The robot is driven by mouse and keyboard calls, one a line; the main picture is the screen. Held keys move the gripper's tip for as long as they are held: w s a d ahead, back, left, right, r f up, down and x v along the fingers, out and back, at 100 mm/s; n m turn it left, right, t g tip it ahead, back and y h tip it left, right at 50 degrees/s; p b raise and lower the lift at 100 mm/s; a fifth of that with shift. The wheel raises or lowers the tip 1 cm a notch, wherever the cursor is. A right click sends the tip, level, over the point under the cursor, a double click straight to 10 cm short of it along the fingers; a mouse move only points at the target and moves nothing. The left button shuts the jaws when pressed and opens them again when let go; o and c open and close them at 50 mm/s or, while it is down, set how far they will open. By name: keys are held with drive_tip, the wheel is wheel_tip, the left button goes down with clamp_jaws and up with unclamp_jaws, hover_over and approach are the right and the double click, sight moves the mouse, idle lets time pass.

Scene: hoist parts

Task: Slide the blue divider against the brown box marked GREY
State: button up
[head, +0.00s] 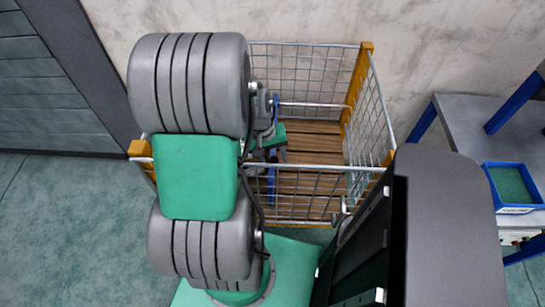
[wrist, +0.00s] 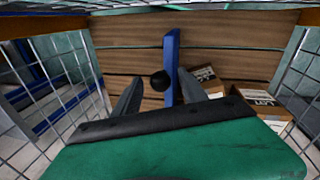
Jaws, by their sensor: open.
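The blue divider (wrist: 171,62) stands upright across the slatted floor of the wire cage in the wrist view. A black round knob (wrist: 159,81) shows on its left side. My gripper (wrist: 160,84) is open, one finger on each side of the knob; I cannot tell whether either finger touches it. Brown boxes (wrist: 262,99) lie to the right of the divider, with a gap at the nearer one. Their labels are partly hidden, and I cannot read GREY. In the head view my arm hides much of the divider (head: 271,184).
The wire cage (head: 300,68) has mesh walls and orange corner posts around my gripper. Its wooden slat floor (head: 312,140) is bare on the right in the head view. A grey table (head: 475,125) with a blue tray (head: 512,187) stands to the right.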

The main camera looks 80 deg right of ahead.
drive_tip(key=shift+c, duration=0.2)
clamp_jaws()
idle(0.3)
idle(0.8)
